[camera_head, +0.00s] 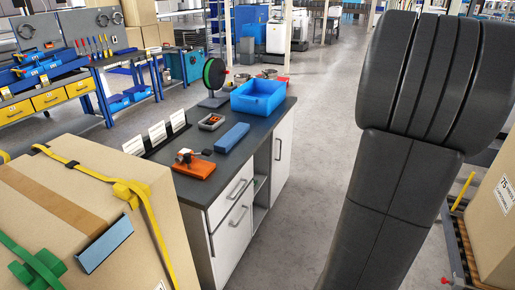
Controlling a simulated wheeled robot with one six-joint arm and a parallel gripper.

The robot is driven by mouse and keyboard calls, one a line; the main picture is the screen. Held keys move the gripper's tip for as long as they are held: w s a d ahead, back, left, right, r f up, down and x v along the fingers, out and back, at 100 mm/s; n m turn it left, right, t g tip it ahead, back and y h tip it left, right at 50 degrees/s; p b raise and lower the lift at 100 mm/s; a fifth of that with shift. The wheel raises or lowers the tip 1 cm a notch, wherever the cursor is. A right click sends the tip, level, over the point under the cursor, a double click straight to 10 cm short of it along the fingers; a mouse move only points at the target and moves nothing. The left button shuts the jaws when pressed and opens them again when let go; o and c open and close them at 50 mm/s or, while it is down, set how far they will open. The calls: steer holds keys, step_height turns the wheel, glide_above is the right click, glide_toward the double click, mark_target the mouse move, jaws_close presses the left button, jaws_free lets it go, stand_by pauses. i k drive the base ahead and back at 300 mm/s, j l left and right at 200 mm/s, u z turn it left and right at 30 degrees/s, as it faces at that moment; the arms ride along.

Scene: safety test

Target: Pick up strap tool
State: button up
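A tool with an orange base (194,166), a metal mechanism and a dark lever lies on the dark-topped workbench (232,187), near its front left edge. It looks like the strap tool, though I cannot be sure. A smaller grey tool (211,122) with a reddish inside lies farther back on the same bench. My gripper's fingers are not in view. A large dark grey ribbed form, which seems to be my arm, fills the right side of the view, apart from the bench.
A blue block (232,137) and blue bin (257,97) stand on the bench, with a green-and-black reel (214,76) behind. White cards (157,134) line its left edge. A strapped carton (101,215) stands at front left, another (494,215) at right. Floor (307,150) right of the bench is clear.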

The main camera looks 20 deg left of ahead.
mark_target(193, 160)
steer(key=i+j, duration=0.2)
steer(key=i, duration=0.2)
steer(key=i+j, duration=0.25)
steer(key=i, duration=0.2)
steer(key=i+j, duration=0.2)
steer(key=i, duration=0.2)
steer(key=i+j+u, duration=0.1)
steer(key=i, duration=0.3)
steer(key=i+u, duration=0.1)
steer(key=u, duration=0.3)
steer(key=j+u, duration=0.1)
steer(key=u, duration=0.3)
steer(key=i+u, duration=0.15)
steer(key=u, duration=0.25)
steer(key=i+u, duration=0.1)
steer(key=u, duration=2.15)
